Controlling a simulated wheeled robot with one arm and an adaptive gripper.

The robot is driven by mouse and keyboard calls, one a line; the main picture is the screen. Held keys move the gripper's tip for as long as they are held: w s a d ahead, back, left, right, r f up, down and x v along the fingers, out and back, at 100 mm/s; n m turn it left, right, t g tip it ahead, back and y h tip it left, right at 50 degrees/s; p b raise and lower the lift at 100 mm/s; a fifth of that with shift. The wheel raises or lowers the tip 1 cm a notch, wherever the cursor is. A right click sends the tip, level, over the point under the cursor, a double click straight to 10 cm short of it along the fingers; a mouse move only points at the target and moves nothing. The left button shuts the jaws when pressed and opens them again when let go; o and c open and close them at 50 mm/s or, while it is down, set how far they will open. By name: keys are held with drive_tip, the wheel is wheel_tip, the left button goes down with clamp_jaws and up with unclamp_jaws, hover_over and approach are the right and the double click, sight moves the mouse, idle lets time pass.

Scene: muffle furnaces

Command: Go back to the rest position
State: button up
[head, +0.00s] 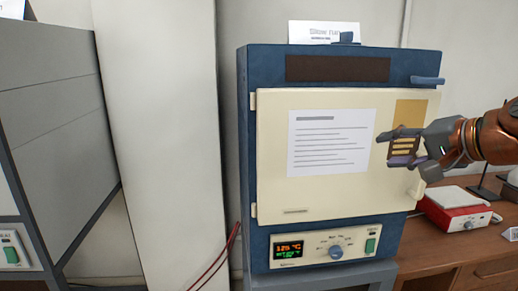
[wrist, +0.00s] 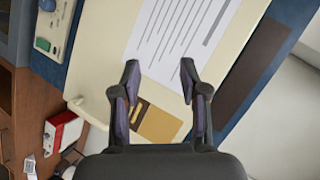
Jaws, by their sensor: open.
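My gripper (head: 392,147) is open and empty in front of the right part of a blue furnace's cream door (head: 270,125). It comes in from the right edge in the head view. In the wrist view my gripper (wrist: 157,88) shows two spread fingers with the door (wrist: 105,60) behind them. The door looks shut. A white text sheet (head: 331,142) and a tan label (head: 408,112) are on it. The door handle (head: 416,188) is just below my gripper in the head view. I cannot tell whether any finger touches the door.
The furnace's control panel (head: 330,249) has a lit display and a knob. A red and white device (head: 458,208) sits on the wooden bench (head: 480,245) to the right. A grey unit (head: 55,110) stands at the left, beside a pale column (head: 165,130).

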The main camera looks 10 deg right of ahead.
drive_tip(key=s+a+f+n+g, duration=0.3)
drive_tip(key=a+f+g, duration=0.1)
drive_tip(key=a+f, duration=0.5)
drive_tip(key=s+a+f+n+g, duration=0.35)
drive_tip(key=a+f, duration=0.35)
drive_tip(key=f, duration=0.3)
drive_tip(key=s+d+f+n+g+h, duration=0.1)
drive_tip(key=s+f+n+g+h, duration=0.2)
drive_tip(key=s+f, duration=1.1)
drive_tip(key=s+g+h, duration=0.1)
drive_tip(key=s+g, duration=0.2)
drive_tip(key=shift+s+f+g+h, duration=0.2)
drive_tip(key=shift+s+g+h, duration=0.1)
drive_tip(key=shift+g, duration=0.05)
drive_tip(key=shift+d, duration=0.2)
